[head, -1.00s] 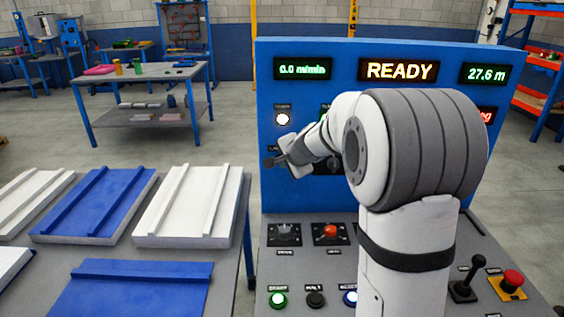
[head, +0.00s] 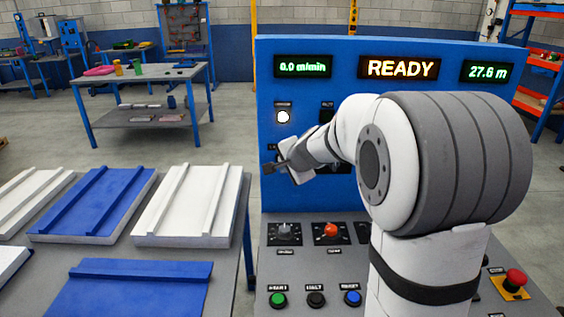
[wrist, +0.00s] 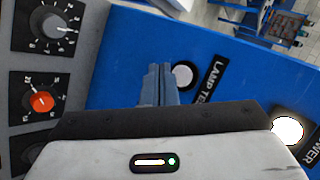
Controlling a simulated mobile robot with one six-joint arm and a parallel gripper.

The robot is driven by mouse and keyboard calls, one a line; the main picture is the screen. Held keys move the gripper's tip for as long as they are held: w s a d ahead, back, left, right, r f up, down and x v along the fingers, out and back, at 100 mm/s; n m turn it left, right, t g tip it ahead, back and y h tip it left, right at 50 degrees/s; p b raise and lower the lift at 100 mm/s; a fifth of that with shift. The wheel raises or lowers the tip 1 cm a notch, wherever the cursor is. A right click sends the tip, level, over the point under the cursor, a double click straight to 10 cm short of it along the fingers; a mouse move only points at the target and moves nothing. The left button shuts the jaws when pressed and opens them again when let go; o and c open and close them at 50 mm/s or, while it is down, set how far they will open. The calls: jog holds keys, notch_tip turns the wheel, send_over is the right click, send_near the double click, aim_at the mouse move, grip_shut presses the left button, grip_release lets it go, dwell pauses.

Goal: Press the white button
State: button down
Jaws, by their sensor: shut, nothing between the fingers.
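A white round button (wrist: 182,76) labelled LAMP TEST sits on the blue upright panel in the wrist view. My gripper (wrist: 160,68) is shut and empty, its fingertips just left of that button in the picture; I cannot tell whether they touch the panel. In the head view my gripper (head: 270,166) is in front of the panel's left part, and the white button cannot be made out there. A lit white lamp (head: 283,117) is above the gripper; it also shows in the wrist view (wrist: 287,130), labelled POWER.
The blue panel (head: 310,48) carries displays, one reading READY (head: 400,68). The desk below holds a grey knob (head: 285,231), an orange-red knob (head: 331,231), green (head: 278,299), black (head: 316,299) and blue (head: 352,298) buttons, and a red emergency button (head: 515,279). A table with panels (head: 190,205) stands left.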

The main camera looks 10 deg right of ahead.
jog(key=s, duration=0.3)
jog(key=shift+s+a, duration=0.1)
jog(key=shift+a, duration=0.2)
dwell(0.4)
jog(key=s+r+n+g+h+p, duration=0.1)
jog(key=s+n+g+p, duration=0.2)
jog(key=s, duration=1.2)
jog(key=s+r+n+g+h+p, duration=0.1)
jog(key=s+n+g+p, duration=0.3)
jog(key=s+n, duration=0.6)
jog(key=s, duration=0.5)
jog(key=shift+s+a+r+p, duration=0.15)
jog(key=shift+s+r+p, duration=0.1)
jog(key=shift+p, duration=0.15)
